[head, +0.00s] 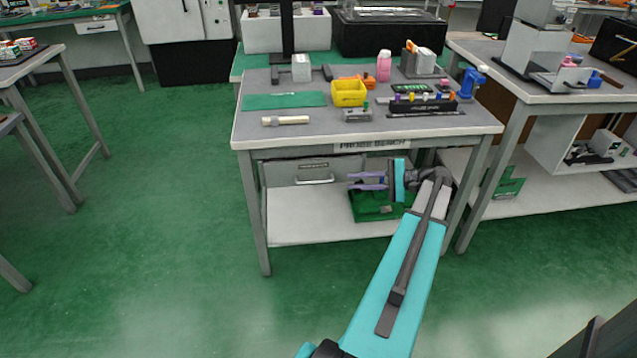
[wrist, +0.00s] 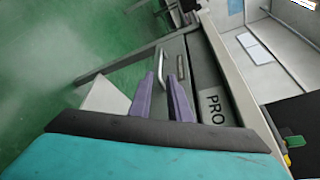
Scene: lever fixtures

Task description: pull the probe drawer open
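The probe drawer (head: 285,172) is a grey front under the left part of the bench marked PROBE BENCH, and it looks shut. Its pale bar handle (head: 314,181) also shows in the wrist view (wrist: 161,67), just ahead of the fingertips and roughly in line with the gap between them. My gripper (head: 350,181) has two purple fingers, apart and empty, just right of the handle in the head view. In the wrist view, my gripper (wrist: 161,75) points at the drawer front (wrist: 198,75). Whether the fingers touch the handle cannot be told.
The bench top (head: 330,135) carries a yellow bin (head: 348,93), a green mat (head: 284,100), a pink bottle (head: 384,66) and other tools. A green tray (head: 375,206) lies on the lower shelf (head: 300,225) beneath my gripper. The green floor left of the bench is clear.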

